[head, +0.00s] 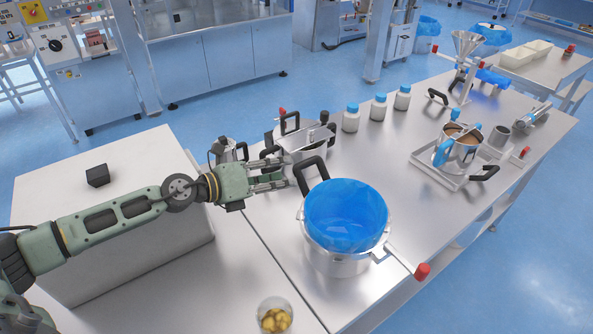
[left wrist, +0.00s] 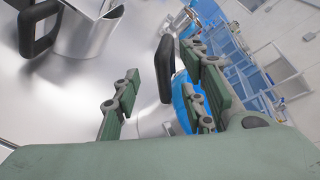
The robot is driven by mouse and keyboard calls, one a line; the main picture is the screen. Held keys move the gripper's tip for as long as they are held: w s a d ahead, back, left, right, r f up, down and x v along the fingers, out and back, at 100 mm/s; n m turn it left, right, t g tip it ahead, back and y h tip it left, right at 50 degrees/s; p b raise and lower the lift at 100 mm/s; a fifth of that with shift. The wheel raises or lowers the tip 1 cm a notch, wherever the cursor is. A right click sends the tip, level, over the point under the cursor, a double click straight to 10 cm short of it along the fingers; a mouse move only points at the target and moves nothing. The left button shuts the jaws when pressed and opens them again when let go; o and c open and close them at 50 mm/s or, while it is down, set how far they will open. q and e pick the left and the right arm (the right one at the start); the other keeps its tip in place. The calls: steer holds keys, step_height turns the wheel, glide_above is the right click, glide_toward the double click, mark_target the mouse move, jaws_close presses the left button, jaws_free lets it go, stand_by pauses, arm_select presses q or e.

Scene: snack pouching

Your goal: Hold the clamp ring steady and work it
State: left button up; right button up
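A steel pot (head: 338,262) lined with a blue bag (head: 346,212) stands at the table's front. A metal band that looks like the clamp ring (head: 384,248) runs around its rim. Its lever ends in a red knob (head: 422,271) at the lower right. A black loop handle (head: 312,176) rises at the pot's upper left. My left gripper (head: 284,175) is open and empty just left of this handle. In the left wrist view the black handle (left wrist: 165,68) shows between the spread fingers; I cannot tell whether they touch it. My right gripper is not in view.
A steel vessel with black handles (head: 300,138) stands behind my left gripper. Several blue-capped bottles (head: 351,118) stand farther back. A pot in a tray (head: 458,150) is at the right. A clear cup of yellow pieces (head: 275,316) sits at the front. The middle tabletop is clear.

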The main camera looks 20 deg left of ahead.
mark_target(294, 169)
arm_select(q)
steer(key=x, duration=0.2)
steer(key=p+x, duration=0.1)
steer(key=x, duration=0.2)
steer(key=shift+d+r, duration=0.1)
steer(key=shift+r, duration=0.15)
steer(key=shift+w+d+f, duration=0.25)
steer(key=shift+w, duration=0.1)
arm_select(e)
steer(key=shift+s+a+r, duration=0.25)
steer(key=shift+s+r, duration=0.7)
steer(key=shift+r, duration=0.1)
arm_select(q)
steer(key=shift+c, duration=0.4)
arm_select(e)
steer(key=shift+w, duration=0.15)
arm_select(q)
steer(key=c, duration=0.4)
jaws_close()
steer(key=shift+o, duration=0.9)
jaws_free()
steer(key=o, duration=0.3)
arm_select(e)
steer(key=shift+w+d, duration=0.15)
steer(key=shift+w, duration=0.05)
